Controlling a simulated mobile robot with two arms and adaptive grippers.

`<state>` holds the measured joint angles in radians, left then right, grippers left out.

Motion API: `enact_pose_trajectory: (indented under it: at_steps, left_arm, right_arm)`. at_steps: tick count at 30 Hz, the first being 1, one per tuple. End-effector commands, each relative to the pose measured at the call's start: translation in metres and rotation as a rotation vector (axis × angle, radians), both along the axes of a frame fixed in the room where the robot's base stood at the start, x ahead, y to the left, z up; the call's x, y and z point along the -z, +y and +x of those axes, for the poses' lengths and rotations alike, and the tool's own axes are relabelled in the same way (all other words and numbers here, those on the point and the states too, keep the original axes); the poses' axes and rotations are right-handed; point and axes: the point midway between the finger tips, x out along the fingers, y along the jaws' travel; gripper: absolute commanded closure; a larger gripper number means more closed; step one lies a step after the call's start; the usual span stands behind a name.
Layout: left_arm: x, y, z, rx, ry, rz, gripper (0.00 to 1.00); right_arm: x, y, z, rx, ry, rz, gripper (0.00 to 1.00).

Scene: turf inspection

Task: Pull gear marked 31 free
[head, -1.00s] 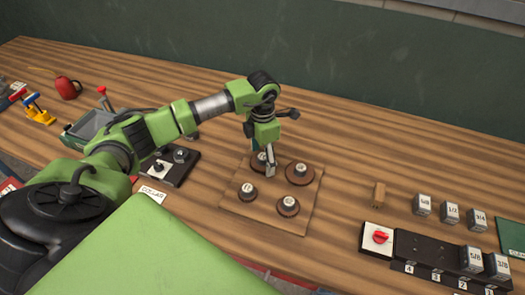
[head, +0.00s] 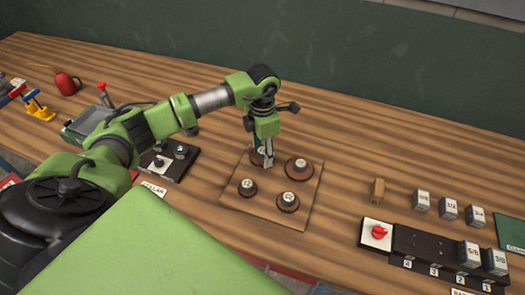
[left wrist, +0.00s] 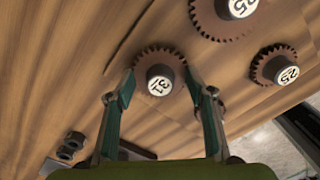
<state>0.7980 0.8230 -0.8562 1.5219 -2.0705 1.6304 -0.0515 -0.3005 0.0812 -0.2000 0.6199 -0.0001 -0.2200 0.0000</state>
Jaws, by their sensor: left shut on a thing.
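The gear marked 31 (left wrist: 160,82) is a brown toothed wheel with a dark hub and a white cap, in the middle of the left wrist view. My left gripper (left wrist: 161,95) has one finger on each side of it and is shut on it. In the head view my left gripper (head: 265,161) points down over the back left of the wooden board (head: 232,198), largely hiding the gear there. Whether the gear is lifted off the board I cannot tell. My right gripper is not in view.
Other gears stand close by on the board: one at the back right (head: 299,168), one at the front right (head: 288,201) and a small one at the front left (head: 247,187). A wooden block (head: 377,190) and a black numbered rack (head: 430,250) stand to the right. Bare table lies behind the board.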

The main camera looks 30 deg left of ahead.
Motion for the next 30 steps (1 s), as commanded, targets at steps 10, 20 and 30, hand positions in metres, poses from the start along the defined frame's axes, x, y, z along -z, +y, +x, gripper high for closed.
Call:
enact_pose_trajectory:
  at_steps: [10, 20, 30]
  left_arm:
    - [-0.012, 0.0, 0.0, 0.0, 0.0, 0.0, 0.73]
    - [-0.016, 0.0, 0.0, 0.0, 0.0, 0.0, 0.73]
    - [-0.025, 0.0, 0.001, 0.0, -0.001, 0.0, 0.72]
  right_arm:
    - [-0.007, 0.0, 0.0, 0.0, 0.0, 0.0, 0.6]
    - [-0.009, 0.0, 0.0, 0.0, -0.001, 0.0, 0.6]
    - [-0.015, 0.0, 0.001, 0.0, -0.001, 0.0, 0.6]
